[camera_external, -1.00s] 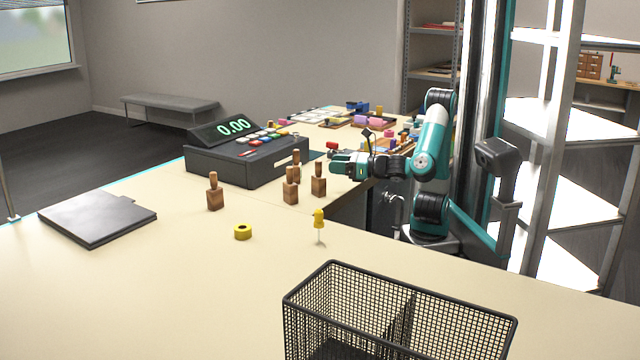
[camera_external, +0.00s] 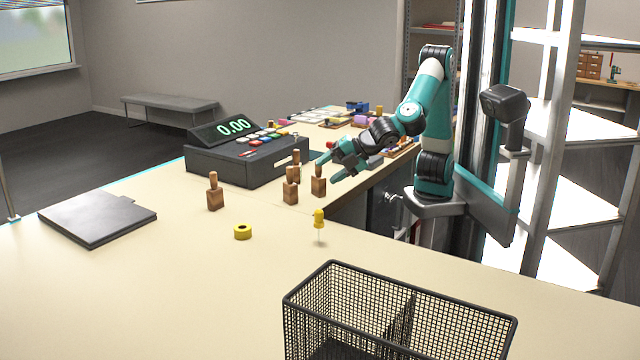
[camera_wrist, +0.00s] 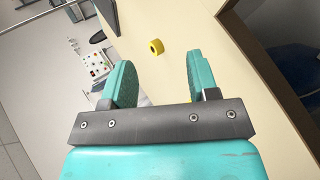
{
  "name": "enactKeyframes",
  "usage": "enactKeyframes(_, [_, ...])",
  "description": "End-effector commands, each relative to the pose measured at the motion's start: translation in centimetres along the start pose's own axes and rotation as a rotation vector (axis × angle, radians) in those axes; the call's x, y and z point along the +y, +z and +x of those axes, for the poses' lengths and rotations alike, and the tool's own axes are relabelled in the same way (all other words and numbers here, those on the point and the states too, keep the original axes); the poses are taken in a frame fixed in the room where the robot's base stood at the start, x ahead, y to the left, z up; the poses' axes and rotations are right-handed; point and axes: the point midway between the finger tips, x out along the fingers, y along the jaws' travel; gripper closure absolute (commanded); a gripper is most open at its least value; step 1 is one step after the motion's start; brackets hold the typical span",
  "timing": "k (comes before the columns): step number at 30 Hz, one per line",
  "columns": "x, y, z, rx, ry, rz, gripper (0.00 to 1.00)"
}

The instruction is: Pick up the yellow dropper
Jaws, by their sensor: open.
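The yellow dropper (camera_external: 319,219) stands upright on the table in the external view, its yellow bulb above a thin pale stem.
Several brown stoppered bottles (camera_external: 215,192) stand near a cash register (camera_external: 245,155). A yellow tape ring (camera_external: 243,232) lies left of the dropper; it also shows in the wrist view (camera_wrist: 156,47). A black wire basket (camera_external: 400,315) stands in front. A dark flat pad (camera_external: 97,217) lies at left.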

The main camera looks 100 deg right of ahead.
Motion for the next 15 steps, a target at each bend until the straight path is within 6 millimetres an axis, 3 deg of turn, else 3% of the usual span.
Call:
enactKeyframes(1, [2.3, -1.5, -1.7, 0.02, -0.067, 0.147, 0.46])
enactKeyframes(9, [4.7, -9.5, -5.9, -0.03, -0.459, 0.897, 0.46])
enactKeyframes(15, [5.3, -12.2, -7.8, -0.133, -0.604, 1.157, 0.46])
